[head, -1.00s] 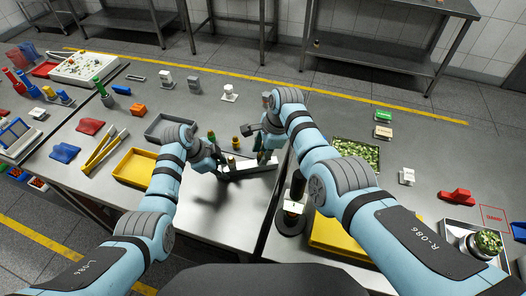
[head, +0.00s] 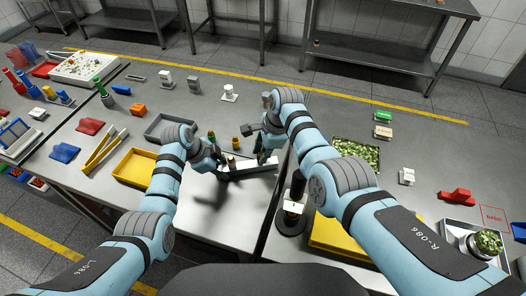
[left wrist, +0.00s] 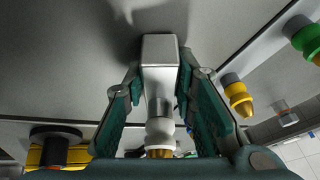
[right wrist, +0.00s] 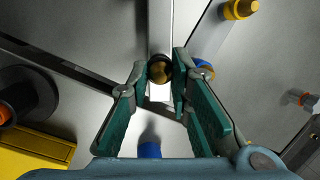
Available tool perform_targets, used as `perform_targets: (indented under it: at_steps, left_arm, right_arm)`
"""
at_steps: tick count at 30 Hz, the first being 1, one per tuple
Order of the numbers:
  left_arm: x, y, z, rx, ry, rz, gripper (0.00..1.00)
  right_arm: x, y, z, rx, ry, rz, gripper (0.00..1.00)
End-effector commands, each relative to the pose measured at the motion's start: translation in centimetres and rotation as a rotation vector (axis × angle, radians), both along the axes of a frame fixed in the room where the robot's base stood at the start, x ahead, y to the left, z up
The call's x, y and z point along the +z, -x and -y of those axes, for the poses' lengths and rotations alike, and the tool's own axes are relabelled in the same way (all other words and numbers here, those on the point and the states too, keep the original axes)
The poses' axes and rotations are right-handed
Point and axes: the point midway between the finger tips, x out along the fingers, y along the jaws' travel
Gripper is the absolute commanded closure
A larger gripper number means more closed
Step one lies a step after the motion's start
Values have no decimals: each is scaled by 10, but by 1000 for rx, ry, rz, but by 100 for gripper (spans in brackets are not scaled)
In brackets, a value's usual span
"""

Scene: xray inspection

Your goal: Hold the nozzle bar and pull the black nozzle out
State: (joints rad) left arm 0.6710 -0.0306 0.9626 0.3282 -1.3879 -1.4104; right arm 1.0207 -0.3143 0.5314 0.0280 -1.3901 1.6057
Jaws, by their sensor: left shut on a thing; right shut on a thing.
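The pale nozzle bar (head: 252,167) lies at the table's front middle and also shows in the left wrist view (left wrist: 159,50). My left gripper (head: 223,168) is shut on its left end, with its fingers on both sides in the left wrist view. A nozzle with a white collar (left wrist: 160,132) stands on the bar near that gripper. My right gripper (head: 264,158) is over the bar's right part. In the right wrist view its fingertips are shut on the black nozzle (right wrist: 159,69), dark-rimmed with a brownish top. I cannot tell whether this nozzle is still seated.
A loose yellow nozzle (head: 235,142) and a green one (head: 211,136) stand behind the bar. A grey tray (head: 157,126) and yellow tray (head: 129,177) are left. A dark round stand (head: 291,220) is close on the right. Bare table lies before the bar.

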Motion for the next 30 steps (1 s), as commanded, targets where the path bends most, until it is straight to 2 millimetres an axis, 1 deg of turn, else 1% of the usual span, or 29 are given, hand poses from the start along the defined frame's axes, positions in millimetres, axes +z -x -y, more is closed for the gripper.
perform_targets:
  at_steps: [17, 20, 30]
  left_arm:
    - [0, 0, 0, 1, -1, -1, 100]
    - [0, 0, 0, 1, -1, -1, 100]
    - [0, 0, 0, 1, 0, -1, 100]
  right_arm:
    - [6, 1, -1, 1, -1, 0, 100]
    - [11, 1, -1, 1, -2, 1, 100]
    - [36, 5, 0, 1, -1, 2, 100]
